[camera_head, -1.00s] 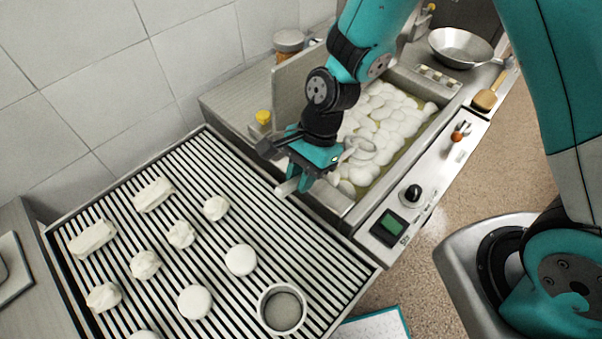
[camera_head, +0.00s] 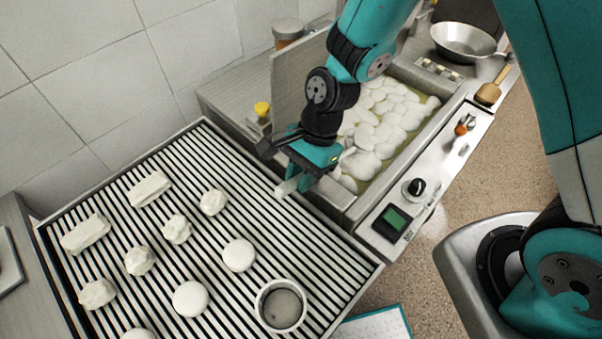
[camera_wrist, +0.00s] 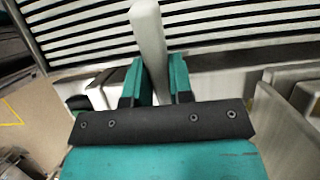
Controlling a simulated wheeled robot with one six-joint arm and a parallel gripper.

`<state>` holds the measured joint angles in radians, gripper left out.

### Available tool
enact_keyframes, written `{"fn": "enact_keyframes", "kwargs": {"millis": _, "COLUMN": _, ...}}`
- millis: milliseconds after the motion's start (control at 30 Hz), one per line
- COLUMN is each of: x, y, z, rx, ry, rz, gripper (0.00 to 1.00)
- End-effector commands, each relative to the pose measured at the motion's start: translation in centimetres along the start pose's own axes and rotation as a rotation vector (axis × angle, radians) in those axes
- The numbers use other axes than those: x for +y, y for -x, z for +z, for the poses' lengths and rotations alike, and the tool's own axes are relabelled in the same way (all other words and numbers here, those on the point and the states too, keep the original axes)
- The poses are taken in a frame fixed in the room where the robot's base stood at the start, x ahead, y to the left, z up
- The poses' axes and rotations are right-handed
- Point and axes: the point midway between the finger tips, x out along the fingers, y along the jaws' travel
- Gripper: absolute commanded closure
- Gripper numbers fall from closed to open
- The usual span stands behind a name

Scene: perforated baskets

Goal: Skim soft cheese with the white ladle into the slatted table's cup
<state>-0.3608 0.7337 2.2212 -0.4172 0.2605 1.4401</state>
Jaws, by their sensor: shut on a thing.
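My gripper (camera_head: 303,178) is over the near left edge of the vat, shut on the white ladle's handle (camera_head: 287,187). In the wrist view the handle (camera_wrist: 149,45) stands between the teal fingers of my gripper (camera_wrist: 152,88) and reaches over the slats. A small part of the ladle shows right of the fingers over the vat; its bowl is hidden or unclear. White soft cheese (camera_head: 378,120) floats in lumps in the metal vat (camera_head: 345,205). The cup (camera_head: 281,306), round and metal-rimmed, stands on the slatted table (camera_head: 330,262) at its near right corner.
Several cheese pieces (camera_head: 238,254) lie on the slatted table. The vat's front panel has a green screen (camera_head: 394,219) and a knob (camera_head: 415,187). An upright panel (camera_head: 297,85) stands behind my gripper. A pan (camera_head: 463,42) is at the back right.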

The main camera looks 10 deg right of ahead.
Motion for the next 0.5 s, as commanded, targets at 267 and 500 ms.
{"fn": "enact_keyframes", "kwargs": {"millis": 267, "x": 0.0, "y": 0.2, "z": 0.1, "rx": 0.001, "ry": 0.000, "rz": 0.000, "gripper": 1.00}}
{"fn": "enact_keyframes", "kwargs": {"millis": 500, "x": 0.0, "y": 2.1, "z": 0.9, "rx": 0.024, "ry": 0.000, "rz": 0.000, "gripper": 1.00}}
